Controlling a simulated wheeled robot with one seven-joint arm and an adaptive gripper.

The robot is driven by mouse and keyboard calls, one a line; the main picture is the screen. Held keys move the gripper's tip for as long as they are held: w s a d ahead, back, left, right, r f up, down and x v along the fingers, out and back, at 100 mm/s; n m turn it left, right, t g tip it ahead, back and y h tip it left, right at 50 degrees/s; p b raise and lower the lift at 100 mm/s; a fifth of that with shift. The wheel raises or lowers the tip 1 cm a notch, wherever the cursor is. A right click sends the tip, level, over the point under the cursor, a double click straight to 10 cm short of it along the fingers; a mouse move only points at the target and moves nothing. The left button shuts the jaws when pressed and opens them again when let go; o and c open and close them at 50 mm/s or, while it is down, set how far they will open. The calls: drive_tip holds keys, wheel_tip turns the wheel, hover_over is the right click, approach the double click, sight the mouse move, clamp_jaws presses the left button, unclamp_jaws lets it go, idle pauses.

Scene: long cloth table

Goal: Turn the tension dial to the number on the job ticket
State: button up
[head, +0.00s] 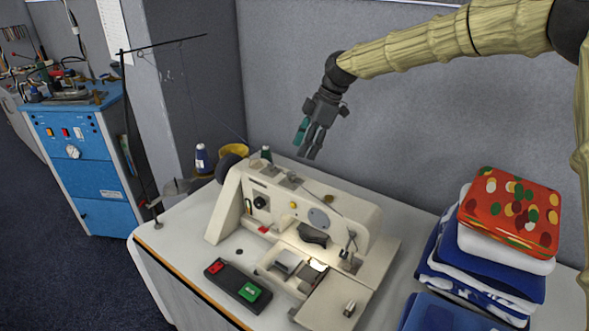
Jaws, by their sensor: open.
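A cream sewing machine (335,220) stands on the table. A small dark round dial (260,202) sits on the left part of its front face. It may be the tension dial, but its numbers are too small to read. I cannot pick out a job ticket that I can read. My gripper (306,146) hangs in the air above and behind the machine, fingers pointing down. It is open and empty, apart from the dial, which lies lower and to the left.
A control box with red and green buttons (238,286) lies before the machine. Folded cloths (480,262) are piled at right. A grey partition (390,120) stands close behind.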

sight(293, 173)
drive_tip(key=p+x, duration=0.2)
drive_tip(key=x, duration=0.6)
drive_tip(key=shift+a+f, duration=0.1)
drive_tip(key=shift+f, duration=0.3)
drive_tip(key=shift+c, duration=0.5)
clamp_jaws()
